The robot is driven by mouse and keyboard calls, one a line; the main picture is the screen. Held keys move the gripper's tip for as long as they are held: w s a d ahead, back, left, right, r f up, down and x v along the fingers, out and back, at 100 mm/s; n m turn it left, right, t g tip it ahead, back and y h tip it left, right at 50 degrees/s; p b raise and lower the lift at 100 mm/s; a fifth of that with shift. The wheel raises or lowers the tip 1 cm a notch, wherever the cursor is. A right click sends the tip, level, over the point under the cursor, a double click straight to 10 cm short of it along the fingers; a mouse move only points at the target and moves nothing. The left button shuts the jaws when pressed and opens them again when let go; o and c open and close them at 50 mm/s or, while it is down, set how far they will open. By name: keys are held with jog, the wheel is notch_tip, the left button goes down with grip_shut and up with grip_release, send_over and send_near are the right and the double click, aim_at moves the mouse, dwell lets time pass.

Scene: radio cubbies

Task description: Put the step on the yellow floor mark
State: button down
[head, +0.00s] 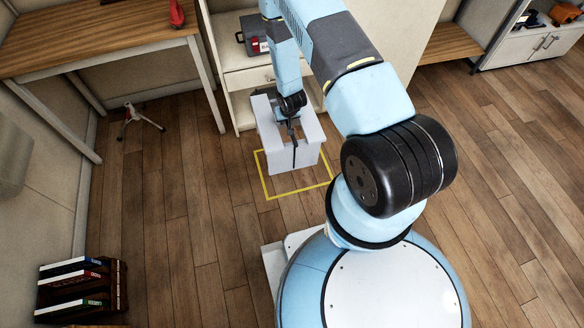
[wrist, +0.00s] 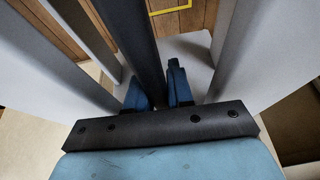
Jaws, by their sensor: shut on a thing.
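The step (head: 307,153) is a light grey block-like stool with a dark bar across its middle. My gripper (head: 291,124) reaches down into it from above and is shut on that dark bar, which runs between the blue fingers (wrist: 158,86) in the wrist view. The yellow floor mark (head: 301,191) is a square outline on the wood floor. The step appears over the mark's back part and hides its far side. Part of the mark also shows at the top of the wrist view (wrist: 171,11). I cannot tell whether the step touches the floor.
A cream cubby unit (head: 246,78) with a grey toolbox (head: 252,36) stands just behind the step. A wooden table (head: 90,42) is at the left, with a small tripod (head: 137,121) beneath it. A book crate (head: 116,284) sits at lower left. Floor around the mark's front is clear.

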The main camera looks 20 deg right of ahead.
jog(key=s+f, duration=0.5)
jog(key=f, duration=0.4)
jog(key=s+f, duration=0.4)
jog(key=f, duration=0.5)
jog(key=w+d+f, duration=0.5)
jog(key=w+f, duration=0.8)
jog(key=c, duration=1)
grip_release()
jog(key=shift+s, duration=0.15)
